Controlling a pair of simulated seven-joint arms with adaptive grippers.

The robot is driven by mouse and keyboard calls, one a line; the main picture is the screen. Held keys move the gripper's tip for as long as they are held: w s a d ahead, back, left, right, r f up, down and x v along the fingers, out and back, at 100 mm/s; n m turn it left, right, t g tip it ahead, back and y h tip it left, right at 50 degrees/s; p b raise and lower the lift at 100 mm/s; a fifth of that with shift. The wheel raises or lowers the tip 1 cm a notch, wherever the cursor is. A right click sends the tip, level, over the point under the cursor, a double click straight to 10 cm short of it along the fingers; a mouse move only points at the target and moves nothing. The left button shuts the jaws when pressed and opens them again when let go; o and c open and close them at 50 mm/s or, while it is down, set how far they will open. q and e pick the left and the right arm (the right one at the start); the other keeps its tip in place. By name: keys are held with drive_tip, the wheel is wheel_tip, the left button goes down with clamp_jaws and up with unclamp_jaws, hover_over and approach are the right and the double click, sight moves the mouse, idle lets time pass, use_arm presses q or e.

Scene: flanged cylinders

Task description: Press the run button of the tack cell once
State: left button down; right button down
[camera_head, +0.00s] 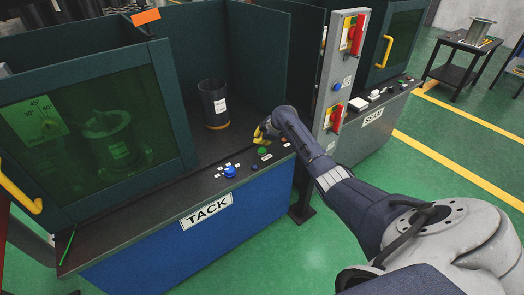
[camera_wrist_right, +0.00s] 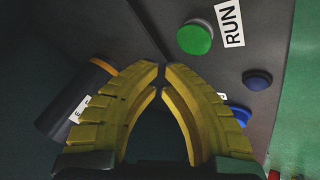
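The run button (camera_head: 263,150) is a green round button on the front ledge of the tack cell (camera_head: 215,208). In the right wrist view the green button (camera_wrist_right: 194,38) sits beside a white RUN label (camera_wrist_right: 229,23). My right gripper (camera_head: 262,131) is just behind the button in the head view, over the cell's ledge. In the wrist view its yellow fingers (camera_wrist_right: 161,68) meet almost at the tips, with nothing between them. The button lies beyond the tips to the upper right, apart from them. My left gripper is not seen.
A dark labelled cylinder (camera_head: 214,104) stands inside the cell. Blue buttons (camera_head: 229,171) are on the same ledge. A green-tinted door panel (camera_head: 95,130) with a yellow handle is at left. A grey post (camera_head: 338,75) with red switches separates the SEAM cell (camera_head: 373,116).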

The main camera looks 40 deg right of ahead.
drive_tip(key=shift+f, duration=1)
drive_tip(key=shift+f, duration=0.95)
idle(2.0)
drive_tip(key=shift+r, duration=0.95)
drive_tip(key=shift+r, duration=0.1)
drive_tip(key=shift+r, duration=2.4)
